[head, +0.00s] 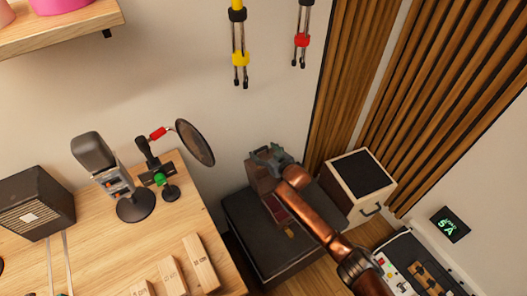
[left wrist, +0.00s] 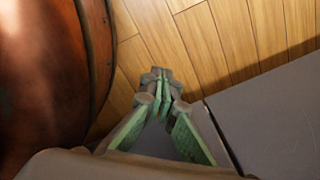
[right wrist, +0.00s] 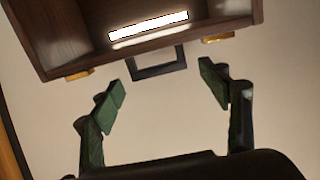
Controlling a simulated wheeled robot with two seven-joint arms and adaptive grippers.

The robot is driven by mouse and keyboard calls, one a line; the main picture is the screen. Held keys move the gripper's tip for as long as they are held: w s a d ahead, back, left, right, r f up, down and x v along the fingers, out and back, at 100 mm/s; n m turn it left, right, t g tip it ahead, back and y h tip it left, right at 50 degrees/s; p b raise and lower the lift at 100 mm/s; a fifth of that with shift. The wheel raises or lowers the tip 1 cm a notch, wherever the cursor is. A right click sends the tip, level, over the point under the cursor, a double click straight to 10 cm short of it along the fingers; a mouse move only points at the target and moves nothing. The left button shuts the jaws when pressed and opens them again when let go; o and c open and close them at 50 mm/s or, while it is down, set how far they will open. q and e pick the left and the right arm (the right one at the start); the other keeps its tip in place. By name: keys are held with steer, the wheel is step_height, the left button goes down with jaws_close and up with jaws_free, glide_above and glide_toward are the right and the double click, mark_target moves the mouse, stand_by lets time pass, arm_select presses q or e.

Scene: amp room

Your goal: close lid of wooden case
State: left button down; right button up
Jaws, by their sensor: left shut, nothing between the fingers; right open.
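The wooden case (head: 260,181) is dark brown and sits on a black box in the head view, partly hidden by my right arm. In the right wrist view part of the case (right wrist: 55,40) fills the top, with a bright strip inside, two gold fittings and a black handle (right wrist: 158,71) on its near edge. My right gripper (head: 270,154) is at the top of the case. In its wrist view the right gripper (right wrist: 164,86) is open, its fingers apart on either side below the handle. My left gripper (left wrist: 159,88) is shut and empty over the wood floor, outside the head view.
The black box (head: 240,218) stands right of the wooden desk (head: 105,245), which holds a microphone (head: 98,160) and several wooden blocks. A cream speaker (head: 348,190) stands right of the case. Cables (head: 239,50) hang on the wall above.

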steer(key=shift+w+a+f, duration=0.15)
steer(key=shift+w+a, duration=0.05)
steer(key=shift+w, duration=0.05)
steer(key=shift+c, duration=0.6)
steer(key=c, duration=1.6)
steer(key=shift+s+d, duration=0.1)
